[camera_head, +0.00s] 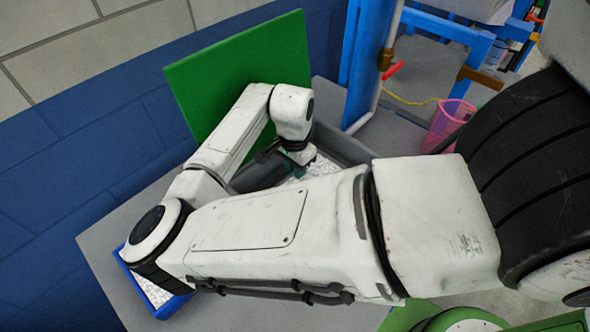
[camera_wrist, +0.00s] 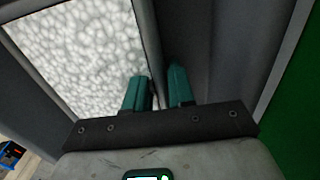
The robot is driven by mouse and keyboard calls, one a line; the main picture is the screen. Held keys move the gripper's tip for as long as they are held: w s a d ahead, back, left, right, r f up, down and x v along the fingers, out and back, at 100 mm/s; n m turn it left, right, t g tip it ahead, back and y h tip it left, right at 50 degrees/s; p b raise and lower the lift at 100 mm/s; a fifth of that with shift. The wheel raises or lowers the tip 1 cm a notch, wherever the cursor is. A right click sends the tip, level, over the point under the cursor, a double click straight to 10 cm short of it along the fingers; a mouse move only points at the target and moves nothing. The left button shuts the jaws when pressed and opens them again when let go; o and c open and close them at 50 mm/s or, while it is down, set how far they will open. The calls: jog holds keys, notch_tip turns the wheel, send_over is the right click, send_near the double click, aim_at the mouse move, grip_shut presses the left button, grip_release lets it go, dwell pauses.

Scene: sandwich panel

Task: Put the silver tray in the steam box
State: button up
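The steam box (camera_head: 345,143) is a grey open box on a table, with a large green panel standing behind it. The silver tray, holding white grainy material, shows inside the grey walls, largely hidden by my arm. In the wrist view the tray's grey rim (camera_wrist: 143,22) runs down between the two teal fingers of my gripper (camera_wrist: 160,88). The fingers are close together, one on each side of the rim, and look shut on it. The fingertips of my gripper (camera_head: 298,168) are hard to make out in the head view.
A blue-rimmed tray (camera_head: 172,306) with white contents sits at the table's left, partly under my arm. The green panel (camera_head: 225,90) rises close beside my wrist. A blue frame (camera_head: 362,65) and a pink container (camera_head: 447,124) stand at right. The table's front is bare.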

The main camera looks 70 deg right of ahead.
jog(key=o, duration=0.3)
jog(key=shift+r, duration=0.1)
notch_tip(320, 180, up, 12)
jog(key=shift+w, duration=0.15)
dwell(0.3)
jog(key=shift+r, duration=0.1)
